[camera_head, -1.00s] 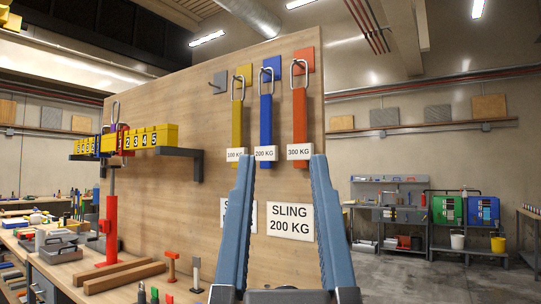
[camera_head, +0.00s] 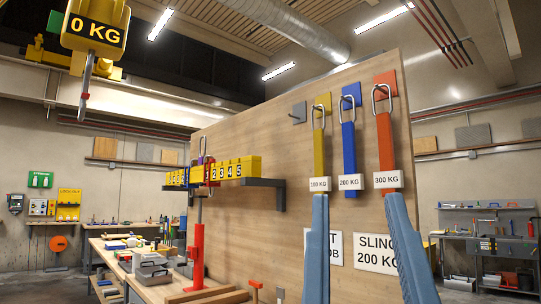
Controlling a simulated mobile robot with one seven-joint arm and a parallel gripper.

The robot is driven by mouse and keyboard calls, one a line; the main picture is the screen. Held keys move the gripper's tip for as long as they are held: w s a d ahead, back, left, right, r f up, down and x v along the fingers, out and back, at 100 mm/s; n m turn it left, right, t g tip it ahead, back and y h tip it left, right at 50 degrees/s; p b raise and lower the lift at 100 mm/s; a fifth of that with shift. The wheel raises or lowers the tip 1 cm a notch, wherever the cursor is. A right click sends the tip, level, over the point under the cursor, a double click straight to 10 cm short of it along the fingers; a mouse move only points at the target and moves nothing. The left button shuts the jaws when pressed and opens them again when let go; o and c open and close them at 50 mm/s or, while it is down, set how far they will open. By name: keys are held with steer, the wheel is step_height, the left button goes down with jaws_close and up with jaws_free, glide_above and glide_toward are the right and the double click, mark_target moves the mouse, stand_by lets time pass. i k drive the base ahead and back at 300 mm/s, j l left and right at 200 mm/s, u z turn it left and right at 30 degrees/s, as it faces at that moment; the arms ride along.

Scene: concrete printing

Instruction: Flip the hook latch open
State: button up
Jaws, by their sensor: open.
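A yellow hanging block (camera_head: 95,30) marked "0 KG" is at the top left. A thin grey and red piece (camera_head: 86,80), perhaps the hook or its latch, hangs below it; its shape is too small to tell, and I cannot tell if a latch there is open or shut. My gripper (camera_head: 357,197) is at the lower right, with its two blue fingers pointing up and apart. It is empty and far to the right of the hanging block, in front of the wooden board.
The wooden board (camera_head: 255,140) carries yellow (camera_head: 319,150), blue (camera_head: 349,150) and red (camera_head: 385,150) slings on pegs. A shelf (camera_head: 265,182) with numbered yellow blocks juts out from it. A cluttered bench (camera_head: 150,285) stands at the lower left. The air left of the board looks clear.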

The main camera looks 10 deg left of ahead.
mark_target(85, 95)
steer(key=u, duration=1.4)
